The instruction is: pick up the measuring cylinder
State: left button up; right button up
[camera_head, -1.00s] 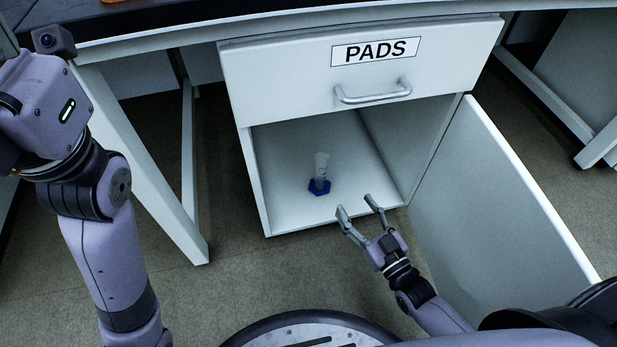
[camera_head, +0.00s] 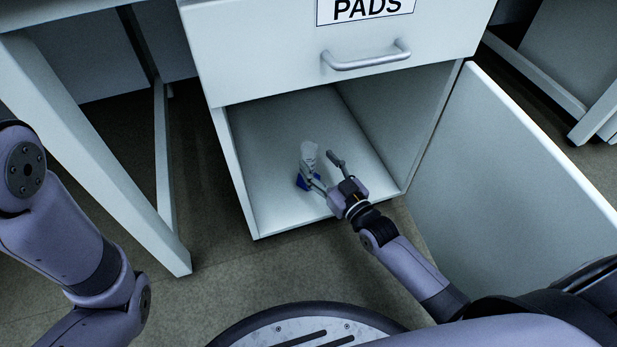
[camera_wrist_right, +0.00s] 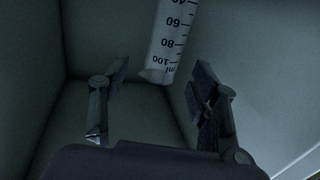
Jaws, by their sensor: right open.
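The measuring cylinder (camera_head: 309,156) stands on the floor of the open cabinet, clear with a blue base (camera_head: 303,181). My right gripper (camera_head: 319,166) reaches into the cabinet from the front right, open. Its fingers are close to the cylinder and partly cover its lower part. In the right wrist view, the cylinder (camera_wrist_right: 170,42) with its printed scale shows upside down, its end lying between the two open fingertips (camera_wrist_right: 157,68). I cannot tell whether a finger touches it. Only my left arm's links show at the left; its gripper is out of view.
The cabinet (camera_head: 262,205) has side walls close around the gripper. Its door (camera_head: 505,180) is swung open at the right. Above the opening is a closed drawer labelled PADS with a handle (camera_head: 367,56). A table leg (camera_head: 95,145) stands at the left.

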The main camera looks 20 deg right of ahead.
aim_at(313, 158)
jog(key=b+x, duration=0.3)
jog(key=x, duration=0.1)
jog(key=shift+a+f, duration=0.15)
jog(key=shift+w+a+b, duration=0.15)
jog(key=shift+w+b, duration=0.15)
jog(key=shift+w, duration=0.25)
jog(key=shift+r, duration=0.2)
jog(key=shift+c, duration=0.5)
grip_shut()
